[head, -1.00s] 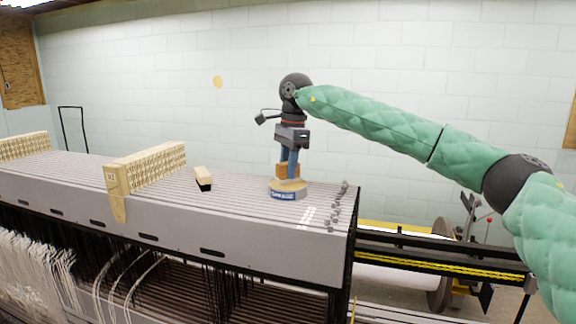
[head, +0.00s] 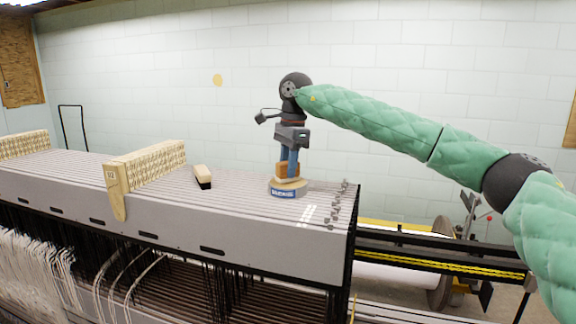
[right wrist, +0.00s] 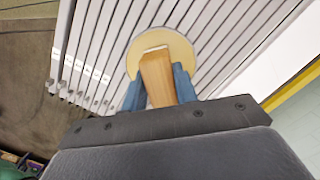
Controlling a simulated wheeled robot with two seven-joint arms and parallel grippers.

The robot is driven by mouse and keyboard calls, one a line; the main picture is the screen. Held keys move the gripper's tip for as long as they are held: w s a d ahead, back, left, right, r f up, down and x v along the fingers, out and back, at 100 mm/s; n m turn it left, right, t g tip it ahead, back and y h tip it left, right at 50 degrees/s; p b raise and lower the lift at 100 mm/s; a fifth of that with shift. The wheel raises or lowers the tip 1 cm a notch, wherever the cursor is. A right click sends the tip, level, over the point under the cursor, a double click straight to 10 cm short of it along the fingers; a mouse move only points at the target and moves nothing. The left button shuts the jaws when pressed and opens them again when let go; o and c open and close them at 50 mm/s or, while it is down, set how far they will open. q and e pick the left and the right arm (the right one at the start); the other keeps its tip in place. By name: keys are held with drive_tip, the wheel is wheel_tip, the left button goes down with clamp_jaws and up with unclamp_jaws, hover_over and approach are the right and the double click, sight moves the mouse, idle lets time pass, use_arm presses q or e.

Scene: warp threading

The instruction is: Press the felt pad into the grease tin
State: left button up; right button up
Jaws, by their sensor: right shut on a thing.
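The grease tin (head: 284,192) stands on the slatted grey top of the loom, a low round tin with a blue label and a pale top. My right gripper (head: 288,168) points straight down over it. Its blue fingers are shut on an orange-brown wooden block, the handle of the felt pad (head: 282,170). In the right wrist view the wooden handle (right wrist: 157,78) sits between the fingers over the tin's pale round face (right wrist: 175,44). The pad's lower end meets the tin's top; its underside is hidden. My left gripper is not in view.
A wood-backed brush (head: 202,177) lies left of the tin. A pale wooden reed-like block (head: 146,166) stands farther left. Small grey metal pieces (head: 338,203) lie in a row near the top's right edge. The slats between brush and tin are clear.

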sight(285, 162)
drive_tip(key=shift+f+b, duration=0.3)
drive_tip(key=shift+f, duration=0.1)
idle(1.6)
drive_tip(key=shift+r, duration=0.1)
drive_tip(key=shift+r+p, duration=1.4)
drive_tip(key=shift+r, duration=2.05)
